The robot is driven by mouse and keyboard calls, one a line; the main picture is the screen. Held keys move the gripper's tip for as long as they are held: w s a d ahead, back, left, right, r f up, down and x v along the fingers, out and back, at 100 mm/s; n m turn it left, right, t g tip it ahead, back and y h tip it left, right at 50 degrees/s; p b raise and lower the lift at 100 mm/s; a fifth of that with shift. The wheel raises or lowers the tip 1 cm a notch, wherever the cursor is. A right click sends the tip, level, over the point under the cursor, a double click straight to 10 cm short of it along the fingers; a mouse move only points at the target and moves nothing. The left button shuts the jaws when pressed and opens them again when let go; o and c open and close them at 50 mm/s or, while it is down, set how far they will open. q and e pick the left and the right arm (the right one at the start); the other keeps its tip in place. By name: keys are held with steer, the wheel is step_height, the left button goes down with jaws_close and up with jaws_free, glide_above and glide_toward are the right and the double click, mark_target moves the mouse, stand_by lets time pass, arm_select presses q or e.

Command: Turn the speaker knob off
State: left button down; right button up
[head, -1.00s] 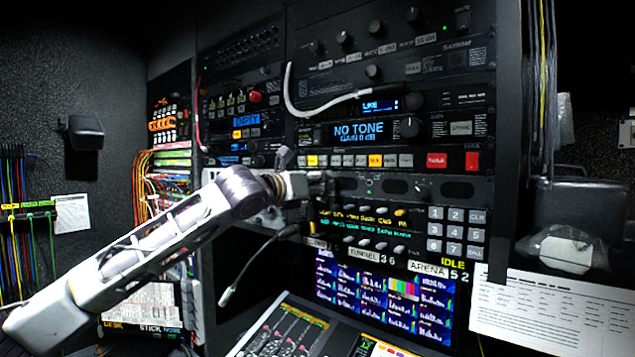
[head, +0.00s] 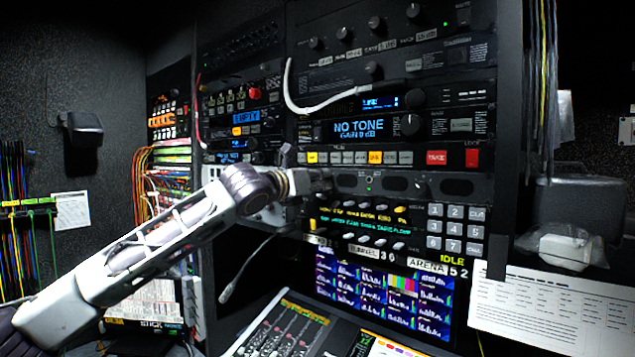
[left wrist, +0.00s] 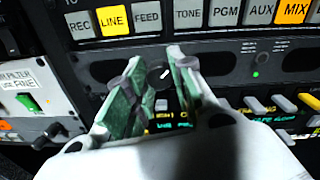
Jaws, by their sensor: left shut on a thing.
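The speaker knob (left wrist: 158,76) is a small round black knob with a pale pointer mark, on a dark panel. In the left wrist view it sits between the tips of my left gripper (left wrist: 155,68), whose green-padded fingers are shut on it from both sides. The pointer mark leans up and to the right. In the head view my left gripper (head: 325,182) is at the left part of the speaker panel (head: 455,187), and hides the knob there. My right gripper is not in view.
A row of buttons (left wrist: 187,14) runs just above the knob. A box with a green switch (left wrist: 28,103) stands to the left in the wrist view. Below are small lever keys (head: 380,241) and a keypad (head: 456,228). A gooseneck microphone (head: 228,290) hangs below my arm.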

arm_select(q)
steer(key=shift+n, duration=0.6)
steer(key=c, duration=1.2)
jaws_free()
steer(key=shift+v, duration=6.05)
